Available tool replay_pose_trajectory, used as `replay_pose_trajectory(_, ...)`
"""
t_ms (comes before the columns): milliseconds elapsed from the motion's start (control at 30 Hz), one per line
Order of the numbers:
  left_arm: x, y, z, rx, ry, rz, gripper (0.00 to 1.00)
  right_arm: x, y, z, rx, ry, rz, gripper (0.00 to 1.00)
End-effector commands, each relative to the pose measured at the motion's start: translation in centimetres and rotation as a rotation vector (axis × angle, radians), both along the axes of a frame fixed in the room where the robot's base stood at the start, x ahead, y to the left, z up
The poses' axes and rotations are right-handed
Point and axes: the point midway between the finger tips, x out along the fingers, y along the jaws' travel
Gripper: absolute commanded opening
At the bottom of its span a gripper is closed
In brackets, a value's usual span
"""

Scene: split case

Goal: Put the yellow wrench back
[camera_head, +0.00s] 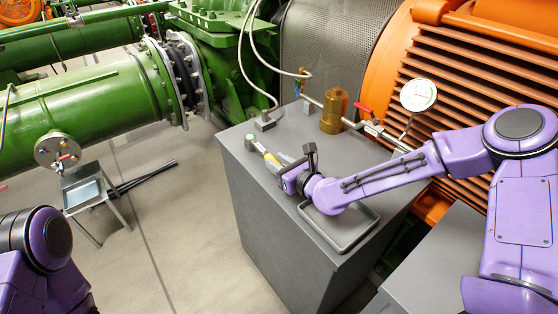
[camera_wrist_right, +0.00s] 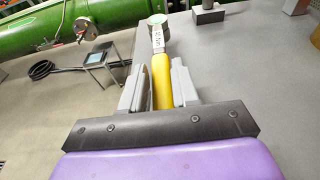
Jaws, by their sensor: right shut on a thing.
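The yellow wrench (camera_head: 272,160) is at the left side of the grey cabinet top (camera_head: 239,138) in the head view. It has a yellow handle and a round grey-green head that points to the back left. My right gripper (camera_head: 287,171) is shut on the handle. In the right wrist view the yellow handle (camera_wrist_right: 162,82) lies between the two grey fingers (camera_wrist_right: 160,88), with the head beyond them near the cabinet's edge. I cannot tell whether the wrench touches the top. My left gripper is out of view; only part of my left arm shows.
A grey shallow tray (camera_head: 352,236) lies on the cabinet top under my right forearm. A brass cylinder (camera_head: 333,112), a red-handled valve (camera_head: 363,109) and a round gauge (camera_head: 418,95) stand behind. A small metal stand (camera_head: 88,190) is on the floor at left.

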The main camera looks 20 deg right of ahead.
Motion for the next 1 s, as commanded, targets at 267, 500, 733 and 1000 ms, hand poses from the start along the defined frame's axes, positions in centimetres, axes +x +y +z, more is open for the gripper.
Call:
replay_pose_trajectory(267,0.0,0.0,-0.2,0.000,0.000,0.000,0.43,0.0,0.0,-0.2,0.001,-0.002,0.000,0.00)
replay_pose_trajectory(500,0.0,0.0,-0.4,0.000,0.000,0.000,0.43,0.0,0.0,-0.5,0.001,-0.002,-0.001,0.00)
replay_pose_trajectory(733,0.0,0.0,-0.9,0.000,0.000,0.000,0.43,0.0,0.0,-0.9,0.001,-0.002,-0.001,0.00)
replay_pose_trajectory(1000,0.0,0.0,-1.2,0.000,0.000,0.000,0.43,0.0,0.0,-1.3,0.001,-0.002,-0.001,0.43)
